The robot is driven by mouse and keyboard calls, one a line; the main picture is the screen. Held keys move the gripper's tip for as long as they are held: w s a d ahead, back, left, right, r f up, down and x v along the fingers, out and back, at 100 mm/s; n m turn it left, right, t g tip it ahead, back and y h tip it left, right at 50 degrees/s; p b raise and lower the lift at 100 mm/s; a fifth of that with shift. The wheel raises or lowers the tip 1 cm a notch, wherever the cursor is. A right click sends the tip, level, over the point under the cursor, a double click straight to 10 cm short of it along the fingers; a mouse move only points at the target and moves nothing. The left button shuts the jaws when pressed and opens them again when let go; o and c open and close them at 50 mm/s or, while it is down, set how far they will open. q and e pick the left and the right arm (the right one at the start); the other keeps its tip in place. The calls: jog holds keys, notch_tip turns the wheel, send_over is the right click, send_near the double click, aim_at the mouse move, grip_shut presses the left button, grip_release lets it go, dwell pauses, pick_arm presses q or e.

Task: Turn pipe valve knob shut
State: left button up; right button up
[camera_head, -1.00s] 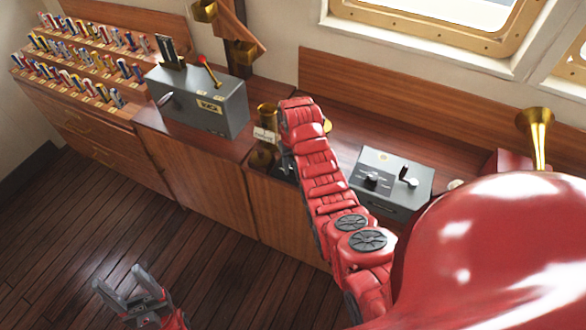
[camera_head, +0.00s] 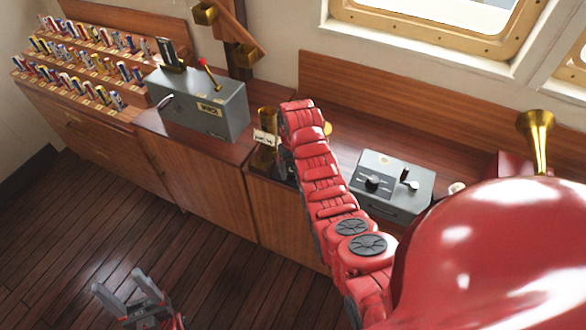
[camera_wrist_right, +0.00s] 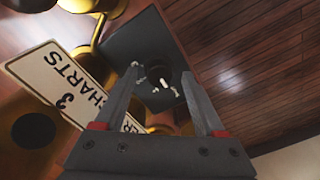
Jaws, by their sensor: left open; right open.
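A dark panel (camera_wrist_right: 140,48) with a round black knob (camera_wrist_right: 160,78) and small white marks shows in the right wrist view. The knob lies between the fingertips of my open right gripper (camera_wrist_right: 160,73); I cannot tell whether they touch it. Brass pipework (camera_wrist_right: 92,8) runs beside the panel, and a white tag (camera_wrist_right: 62,82) reading "CHARTS 3" is by the left finger. My left gripper (camera_head: 118,280) is open and empty above the floor at lower left.
A grey box with a red-tipped lever (camera_head: 212,112) stands on the counter left of my right arm. A grey control box (camera_head: 385,195) and a brass horn (camera_head: 536,130) are to the right. Racks of coloured rolls (camera_head: 80,60) are far left. The floor (camera_head: 50,240) is clear.

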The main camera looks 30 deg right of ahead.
aim_at(293, 171)
jog(key=shift+r, duration=0.35)
notch_tip(293, 171, up, 4)
jog(key=shift+f, duration=0.15)
notch_tip(293, 171, up, 13)
jog(key=p, duration=1.2)
